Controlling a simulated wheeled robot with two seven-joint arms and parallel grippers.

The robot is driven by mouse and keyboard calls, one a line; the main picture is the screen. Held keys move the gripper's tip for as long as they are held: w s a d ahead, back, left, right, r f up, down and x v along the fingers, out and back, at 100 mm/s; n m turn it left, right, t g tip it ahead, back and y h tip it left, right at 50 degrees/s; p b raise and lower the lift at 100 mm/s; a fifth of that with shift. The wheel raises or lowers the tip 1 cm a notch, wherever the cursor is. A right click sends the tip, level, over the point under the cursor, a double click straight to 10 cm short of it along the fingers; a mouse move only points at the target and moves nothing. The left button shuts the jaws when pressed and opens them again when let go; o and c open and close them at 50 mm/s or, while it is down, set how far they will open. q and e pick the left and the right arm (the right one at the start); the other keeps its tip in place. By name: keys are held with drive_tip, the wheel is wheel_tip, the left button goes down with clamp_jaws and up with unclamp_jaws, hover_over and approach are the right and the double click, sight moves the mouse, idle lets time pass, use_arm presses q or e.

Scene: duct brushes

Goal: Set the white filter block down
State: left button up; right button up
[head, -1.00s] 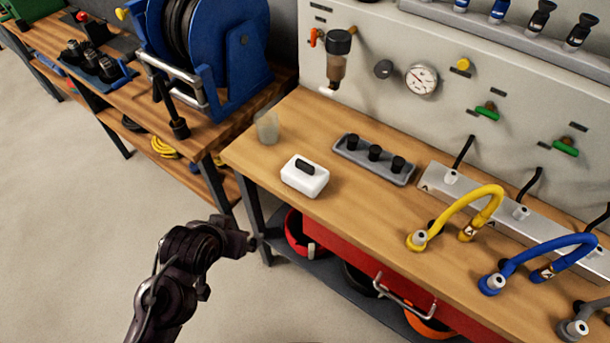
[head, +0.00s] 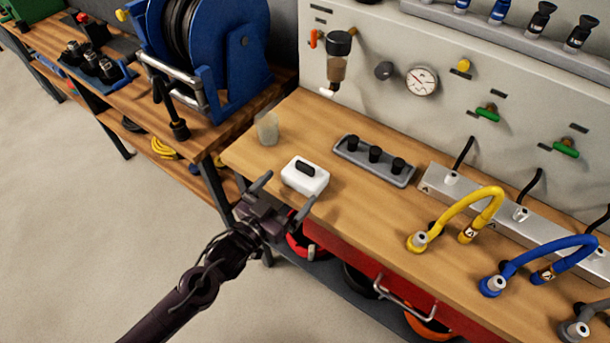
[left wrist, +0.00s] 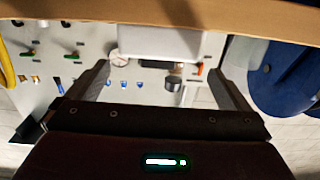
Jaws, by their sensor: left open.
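The white filter block (head: 305,180), with a black grip on its top, sits upright on the wooden bench (head: 235,152) near its front edge. My left gripper (head: 284,195) is open and empty at the front edge of the bench, its two fingers pointing toward the block. In the left wrist view, which looks upside down, the pale block (left wrist: 160,42) shows beyond and between the open fingers (left wrist: 166,72). I cannot see either finger touching it. My right gripper is not in view.
A clear cup (head: 267,128) stands behind the block to the left. A grey tray with black knobs (head: 374,160) lies to its right. Yellow (head: 470,205) and blue (head: 545,255) hoses stand further right. Bare bench lies in front of the tray.

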sight(304, 173)
use_arm(q)
drive_tip(key=p+x, duration=0.1)
drive_tip(key=x, duration=0.2)
drive_tip(key=p+x, duration=0.1)
drive_tip(key=x, duration=0.3)
drive_tip(key=shift+d+f, duration=0.1)
drive_tip(key=shift+f, duration=0.15)
drive_tip(key=shift+w+d+f, duration=0.1)
drive_tip(key=shift+w+d, duration=0.05)
drive_tip(key=shift+w, duration=0.15)
drive_tip(key=shift+c, duration=0.3)
drive_tip(key=c, duration=0.6)
drive_tip(key=shift+c, duration=0.2)
